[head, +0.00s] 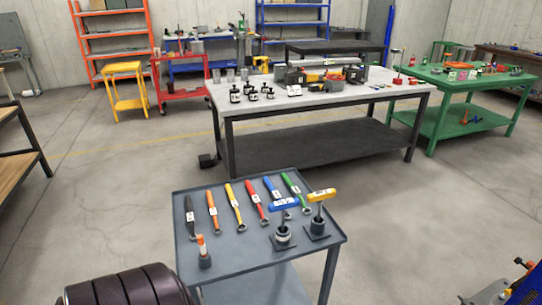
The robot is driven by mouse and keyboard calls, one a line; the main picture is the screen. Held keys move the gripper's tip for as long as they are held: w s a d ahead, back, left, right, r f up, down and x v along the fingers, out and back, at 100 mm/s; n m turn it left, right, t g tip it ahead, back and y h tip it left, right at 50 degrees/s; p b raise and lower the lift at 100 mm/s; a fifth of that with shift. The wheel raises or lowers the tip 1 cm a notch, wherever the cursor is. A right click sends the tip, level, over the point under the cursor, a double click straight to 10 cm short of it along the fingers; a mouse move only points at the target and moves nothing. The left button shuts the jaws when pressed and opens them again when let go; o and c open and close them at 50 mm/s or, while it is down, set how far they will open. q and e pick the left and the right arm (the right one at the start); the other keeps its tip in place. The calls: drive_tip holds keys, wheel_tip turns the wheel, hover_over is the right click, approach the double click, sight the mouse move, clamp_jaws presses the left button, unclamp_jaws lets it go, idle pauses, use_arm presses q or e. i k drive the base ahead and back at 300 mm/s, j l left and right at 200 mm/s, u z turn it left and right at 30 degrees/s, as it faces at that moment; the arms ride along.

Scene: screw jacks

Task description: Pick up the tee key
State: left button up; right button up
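Two T-handled keys stand upright in dark round sockets on the grey cart (242,257). The blue tee key (285,204) is in the socket (283,238) nearer the middle of the cart's right half. The yellow tee key (321,195) is in the socket (317,229) by the cart's right edge. Their lower ends are hidden inside the sockets.
Several wrenches with coloured handles, such as a red one (252,191), lie along the cart's back. A short orange-topped tool (202,246) stands at its front left. A long workbench (330,105) stands beyond, a green table (470,83) at right.

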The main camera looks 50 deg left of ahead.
sight(322, 195)
drive_tip(key=u, duration=1.25)
drive_tip(key=z, duration=1)
drive_tip(key=i+l+z, duration=0.1)
drive_tip(key=i, duration=0.3)
drive_tip(key=i+l+z, duration=0.15)
drive_tip(key=i, duration=0.3)
drive_tip(key=i+l+z, duration=0.1)
drive_tip(key=i, duration=0.35)
drive_tip(key=l+u, duration=0.1)
drive_tip(key=u, duration=2.2)
